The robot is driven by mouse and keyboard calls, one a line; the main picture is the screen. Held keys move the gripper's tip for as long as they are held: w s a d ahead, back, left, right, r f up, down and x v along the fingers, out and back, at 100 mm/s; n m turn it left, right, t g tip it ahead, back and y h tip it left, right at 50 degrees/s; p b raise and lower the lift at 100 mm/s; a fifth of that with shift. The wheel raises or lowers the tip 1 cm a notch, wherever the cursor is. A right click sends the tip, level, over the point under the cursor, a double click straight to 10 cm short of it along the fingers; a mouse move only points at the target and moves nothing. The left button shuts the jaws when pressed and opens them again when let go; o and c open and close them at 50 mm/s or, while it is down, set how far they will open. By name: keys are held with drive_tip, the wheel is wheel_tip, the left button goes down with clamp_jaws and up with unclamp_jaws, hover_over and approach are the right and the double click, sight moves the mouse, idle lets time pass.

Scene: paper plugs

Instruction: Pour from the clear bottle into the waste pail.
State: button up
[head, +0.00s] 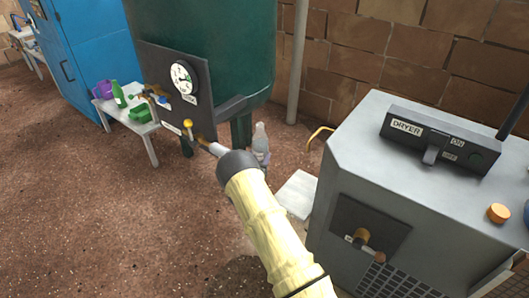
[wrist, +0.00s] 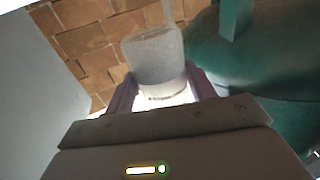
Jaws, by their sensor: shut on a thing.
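The clear bottle (head: 260,141) stands out just beyond the dark end of my arm in the head view, upright, in front of the green tank. In the wrist view my gripper (wrist: 160,74) is shut on a translucent, whitish bottle (wrist: 153,52), with one finger on each side of it. A paler band shows on the bottle between the fingers. In the head view my arm hides the fingers and part of the bottle. I cannot make out the waste pail in either view.
A dark green tank (head: 210,40) with a gauge and valves stands behind my arm. A grey dryer (head: 405,190) fills the right. A small white table (head: 297,194) is beside it. Another table at left holds green and purple things.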

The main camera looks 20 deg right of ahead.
drive_tip(key=s+a+r+n+t+y+p, duration=0.1)
drive_tip(key=s+a+r+y+p, duration=0.1)
drive_tip(key=s+r+p, duration=0.7)
drive_tip(key=s+a+r+n+t+y+p, duration=0.1)
drive_tip(key=s+a+r+n+p, duration=0.15)
drive_tip(key=s+p, duration=0.7)
drive_tip(key=s+r+n+y+p, duration=0.1)
drive_tip(key=s+r+y+p, duration=0.2)
drive_tip(key=r+p, duration=0.8)
drive_tip(key=s+r+n+t+y+p, duration=0.1)
drive_tip(key=s+r+y+p, duration=0.3)
drive_tip(key=r+p, duration=0.7)
drive_tip(key=s+n+p, duration=0.1)
drive_tip(key=s+p, duration=0.1)
drive_tip(key=p, duration=0.1)
drive_tip(key=shift+a+r, duration=0.15)
drive_tip(key=shift+r, duration=0.1)
